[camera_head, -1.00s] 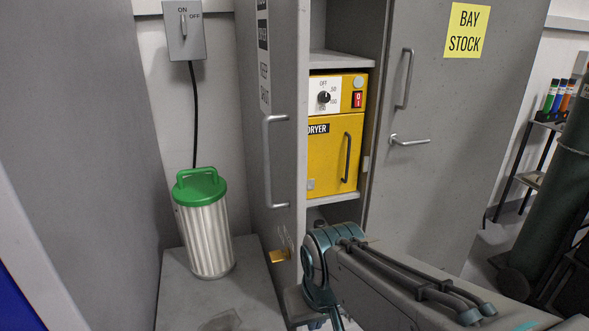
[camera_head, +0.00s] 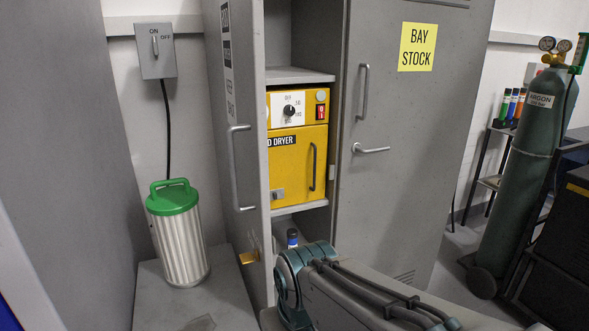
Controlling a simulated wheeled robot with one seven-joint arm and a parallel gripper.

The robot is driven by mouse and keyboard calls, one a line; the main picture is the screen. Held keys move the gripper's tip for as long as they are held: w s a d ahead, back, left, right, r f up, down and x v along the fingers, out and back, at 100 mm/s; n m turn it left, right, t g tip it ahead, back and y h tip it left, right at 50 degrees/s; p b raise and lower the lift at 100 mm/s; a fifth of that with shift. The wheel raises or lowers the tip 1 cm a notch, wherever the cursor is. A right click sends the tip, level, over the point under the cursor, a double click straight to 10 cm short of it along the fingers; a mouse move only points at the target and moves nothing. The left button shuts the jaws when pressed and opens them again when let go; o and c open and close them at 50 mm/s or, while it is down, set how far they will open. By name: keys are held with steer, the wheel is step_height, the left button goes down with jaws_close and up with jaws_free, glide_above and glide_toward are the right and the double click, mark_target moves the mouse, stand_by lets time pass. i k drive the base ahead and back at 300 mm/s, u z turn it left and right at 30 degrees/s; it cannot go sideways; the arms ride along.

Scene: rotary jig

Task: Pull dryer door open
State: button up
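The yellow dryer (camera_head: 290,203) sits on a shelf inside the grey cabinet. Its door (camera_head: 286,170) is shut and has a dark vertical handle (camera_head: 313,167) on its right side. Above the door is a white panel with a black knob (camera_head: 289,110) and a red switch. The cabinet's left door stands open, partly covering the dryer's left edge. My arm shows at the bottom, in front of and below the dryer. My gripper is not in view.
The open left cabinet door (camera_head: 237,110) and closed right door (camera_head: 400,200) flank the opening. A silver canister with a green lid (camera_head: 175,232) stands on a grey surface at left. An argon cylinder (camera_head: 525,170) stands at right. A small blue-capped bottle (camera_head: 292,238) is below the dryer's shelf.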

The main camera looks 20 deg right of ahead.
mark_target(297, 156)
steer(key=k, duration=1.1)
steer(key=z, duration=0.65)
steer(key=i, duration=0.6)
steer(key=z, duration=0.8)
steer(key=i, duration=0.7)
steer(key=u, duration=0.55)
steer(key=i, duration=0.85)
steer(key=u, duration=0.9)
